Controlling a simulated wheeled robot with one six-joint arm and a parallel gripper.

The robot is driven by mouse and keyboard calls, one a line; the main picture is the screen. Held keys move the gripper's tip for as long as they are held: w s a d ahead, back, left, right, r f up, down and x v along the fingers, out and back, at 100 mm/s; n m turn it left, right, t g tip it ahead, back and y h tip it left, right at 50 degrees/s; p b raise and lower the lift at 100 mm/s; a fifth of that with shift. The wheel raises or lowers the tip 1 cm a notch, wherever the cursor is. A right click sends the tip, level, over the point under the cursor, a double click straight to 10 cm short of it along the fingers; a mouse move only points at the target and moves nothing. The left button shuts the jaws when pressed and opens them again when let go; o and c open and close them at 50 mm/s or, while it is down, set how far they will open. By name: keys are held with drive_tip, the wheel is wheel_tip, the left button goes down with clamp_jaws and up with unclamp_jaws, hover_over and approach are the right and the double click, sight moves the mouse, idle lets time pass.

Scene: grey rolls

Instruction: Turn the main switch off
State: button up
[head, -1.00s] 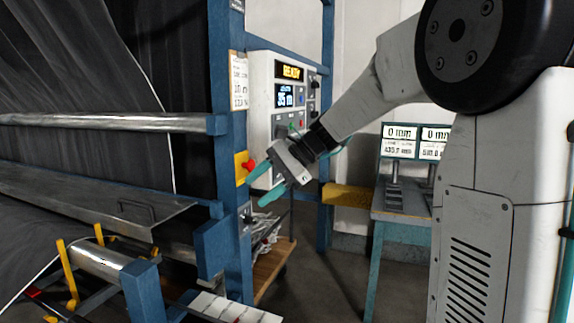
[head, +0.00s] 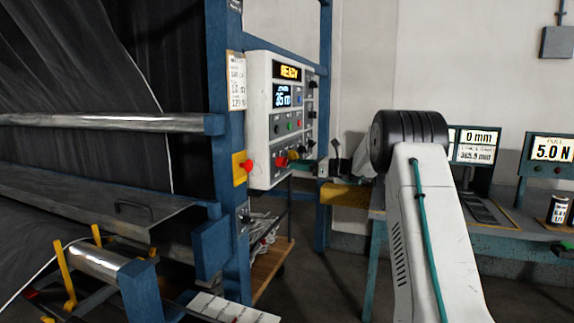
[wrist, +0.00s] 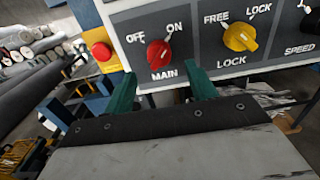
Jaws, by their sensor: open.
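The main switch is a red knob on the white control box (head: 258,120). In the wrist view the red main switch (wrist: 159,55) sits above the word MAIN, between OFF at left and ON at right. Its pale mark appears to point toward ON. It also shows small in the head view (head: 281,162). My gripper (wrist: 162,86) is open, with its teal fingers just below the knob, one to each side. No contact with the knob shows. In the head view my gripper is small and partly hidden among the knobs.
A yellow LOCK knob (wrist: 240,37) is close at right of the main switch. A red button on a yellow plate (head: 240,168) is at left on the blue post. A bench with displays (head: 476,145) stands at right. Grey rolls (wrist: 40,45) lie at far left.

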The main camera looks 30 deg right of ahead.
sight(282, 162)
drive_tip(key=shift+x, duration=2.7)
drive_tip(key=c, duration=1)
